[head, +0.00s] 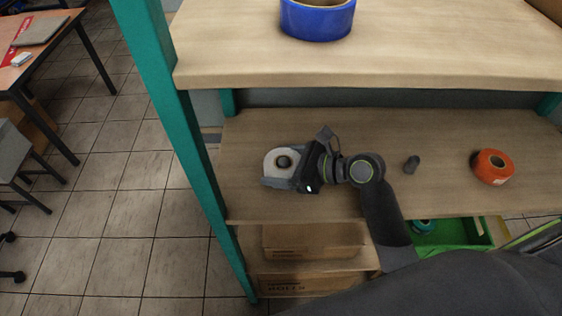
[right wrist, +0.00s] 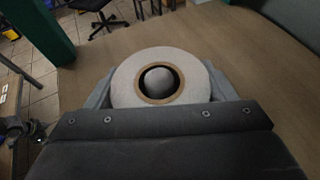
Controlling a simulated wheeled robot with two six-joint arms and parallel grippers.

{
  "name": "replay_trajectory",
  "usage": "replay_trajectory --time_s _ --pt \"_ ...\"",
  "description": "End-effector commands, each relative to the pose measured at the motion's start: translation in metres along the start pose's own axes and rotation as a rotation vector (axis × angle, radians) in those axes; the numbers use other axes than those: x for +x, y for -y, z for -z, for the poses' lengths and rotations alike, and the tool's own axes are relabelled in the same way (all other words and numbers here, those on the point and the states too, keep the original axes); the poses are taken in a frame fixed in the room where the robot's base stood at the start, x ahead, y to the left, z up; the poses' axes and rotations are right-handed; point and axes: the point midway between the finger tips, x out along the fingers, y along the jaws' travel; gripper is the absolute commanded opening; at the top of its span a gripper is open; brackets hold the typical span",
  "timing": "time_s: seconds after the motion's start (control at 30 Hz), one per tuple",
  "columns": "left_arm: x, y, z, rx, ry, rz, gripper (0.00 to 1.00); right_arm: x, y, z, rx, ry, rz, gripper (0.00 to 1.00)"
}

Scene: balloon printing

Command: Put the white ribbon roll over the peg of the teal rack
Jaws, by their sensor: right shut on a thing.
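The white ribbon roll (head: 271,163) lies flat at the left of the teal rack's (head: 180,120) lower shelf. My right gripper (head: 282,169) is shut on it from the right, a finger on each side. In the right wrist view the roll (right wrist: 126,80) sits between the fingers, and the grey rounded tip of a peg (right wrist: 160,79) shows inside its brown core. The roll is around this peg. Whether its underside touches the shelf, I cannot tell. My left gripper is not in view.
A bare grey peg (head: 412,164) and an orange roll (head: 493,167) stand further right on the same shelf. A blue roll (head: 318,20) is on the upper board. Cardboard boxes (head: 312,241) and a green crate (head: 452,236) are below.

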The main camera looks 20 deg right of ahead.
Motion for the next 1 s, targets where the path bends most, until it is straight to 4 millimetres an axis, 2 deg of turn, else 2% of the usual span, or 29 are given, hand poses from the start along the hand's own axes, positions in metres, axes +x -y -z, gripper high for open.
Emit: replay_trajectory --time_s 0.07,0.1,0.23,0.67,0.77,1.0 --pt "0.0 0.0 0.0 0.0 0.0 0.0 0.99 0.0 0.0 0.0 0.0 0.001 0.0 0.53" --pt "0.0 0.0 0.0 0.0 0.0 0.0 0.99 0.0 0.0 0.0 0.0 0.0 0.0 0.82" --pt "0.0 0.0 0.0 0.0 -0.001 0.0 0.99 0.0 0.0 0.0 0.0 0.0 0.0 0.99" --pt "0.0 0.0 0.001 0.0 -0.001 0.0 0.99 -0.002 0.0 0.001 0.0 -0.002 0.0 1.0" --pt "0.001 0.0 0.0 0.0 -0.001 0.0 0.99 -0.007 0.001 0.001 0.0 -0.003 0.001 1.0" --pt "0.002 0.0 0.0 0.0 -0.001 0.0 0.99 -0.04 0.001 0.002 -0.004 -0.006 0.003 1.0"
